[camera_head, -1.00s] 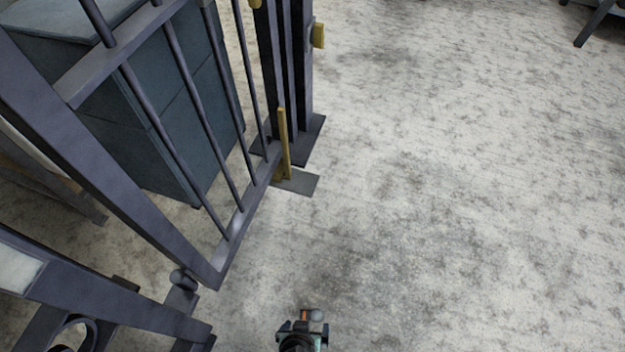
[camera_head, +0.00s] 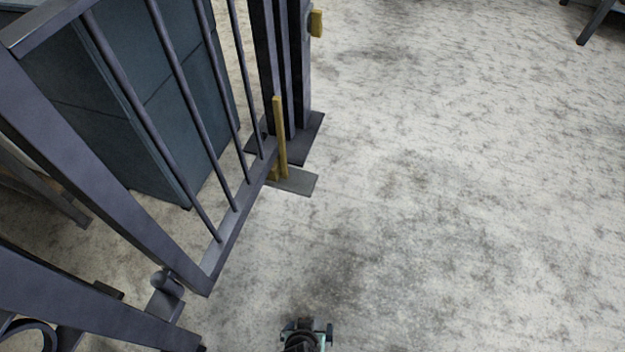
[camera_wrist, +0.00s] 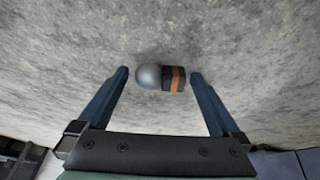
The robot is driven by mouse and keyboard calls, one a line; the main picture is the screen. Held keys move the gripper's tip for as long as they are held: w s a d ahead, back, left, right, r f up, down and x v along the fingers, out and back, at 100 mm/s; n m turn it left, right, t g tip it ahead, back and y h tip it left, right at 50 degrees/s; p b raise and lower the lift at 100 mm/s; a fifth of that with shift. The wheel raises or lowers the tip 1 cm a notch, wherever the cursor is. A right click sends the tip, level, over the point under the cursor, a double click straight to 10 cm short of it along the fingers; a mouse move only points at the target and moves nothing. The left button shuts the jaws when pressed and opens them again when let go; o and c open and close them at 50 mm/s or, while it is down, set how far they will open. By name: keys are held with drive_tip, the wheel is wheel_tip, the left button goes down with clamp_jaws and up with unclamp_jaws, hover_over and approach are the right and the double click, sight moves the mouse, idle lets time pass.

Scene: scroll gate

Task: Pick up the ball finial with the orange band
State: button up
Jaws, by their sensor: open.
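The ball finial (camera_wrist: 160,77) lies on its side on the floor in the wrist view, with a grey ball at the left and a dark base with an orange band at the right. My gripper (camera_wrist: 158,78) is open. Its two blue fingers stand to the left and right of the finial, with the finial across the gap near the fingertips and the base end close to the right finger. I cannot tell whether they touch. In the head view my gripper (camera_head: 307,326) is at the bottom edge and hides the finial.
A dark metal gate (camera_head: 170,110) with bars stands at the left, with a yellow drop bolt (camera_head: 280,140) and a floor plate (camera_head: 293,181). A blue-grey block (camera_head: 150,120) stands behind it.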

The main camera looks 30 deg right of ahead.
drive_tip(key=shift+r, duration=0.1)
clamp_jaws()
idle(0.4)
